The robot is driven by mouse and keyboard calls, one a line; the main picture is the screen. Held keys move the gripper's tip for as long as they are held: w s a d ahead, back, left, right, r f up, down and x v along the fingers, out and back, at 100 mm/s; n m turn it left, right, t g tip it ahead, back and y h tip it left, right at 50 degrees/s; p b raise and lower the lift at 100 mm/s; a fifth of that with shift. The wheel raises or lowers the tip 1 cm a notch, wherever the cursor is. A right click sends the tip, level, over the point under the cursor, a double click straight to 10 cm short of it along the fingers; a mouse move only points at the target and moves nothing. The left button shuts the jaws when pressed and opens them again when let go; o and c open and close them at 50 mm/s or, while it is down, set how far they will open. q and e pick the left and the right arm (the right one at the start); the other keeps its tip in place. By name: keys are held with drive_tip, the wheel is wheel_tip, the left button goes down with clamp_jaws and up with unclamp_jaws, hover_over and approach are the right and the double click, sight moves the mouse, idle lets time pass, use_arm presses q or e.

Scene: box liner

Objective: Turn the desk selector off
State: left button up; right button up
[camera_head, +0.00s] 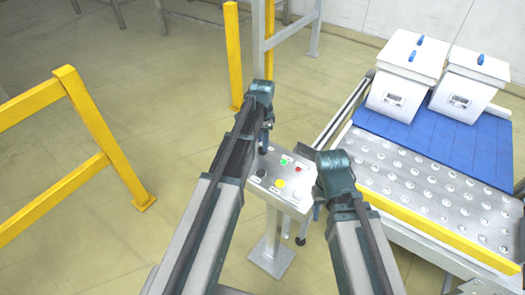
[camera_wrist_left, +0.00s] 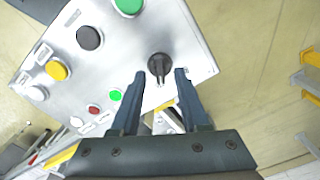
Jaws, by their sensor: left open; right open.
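The desk selector (camera_wrist_left: 159,66) is a black rotary knob on the grey control panel (camera_wrist_left: 190,45). Its bar runs roughly up and down in the left wrist view, towards my left gripper (camera_wrist_left: 159,76). That gripper is open, with one finger on each side of the lower part of the knob; contact cannot be told. In the head view my left gripper (camera_head: 265,146) is at the panel's far left edge, and the selector is not clear there. My right gripper (camera_head: 317,211) is open beside the right side of the panel (camera_head: 270,183), partly hidden by its own wrist.
The panel also carries a black button (camera_wrist_left: 88,38), a yellow button (camera_wrist_left: 57,70), a large green button (camera_wrist_left: 128,5) and small red (camera_wrist_left: 93,110) and green (camera_wrist_left: 115,95) lamps. A conveyor table (camera_head: 425,203) with white boxes (camera_head: 405,85) stands right. Yellow rails (camera_head: 105,135) stand left.

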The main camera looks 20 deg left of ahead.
use_arm(q)
drive_tip(key=shift+f+b, duration=0.45)
drive_tip(key=shift+f, duration=0.4)
clamp_jaws()
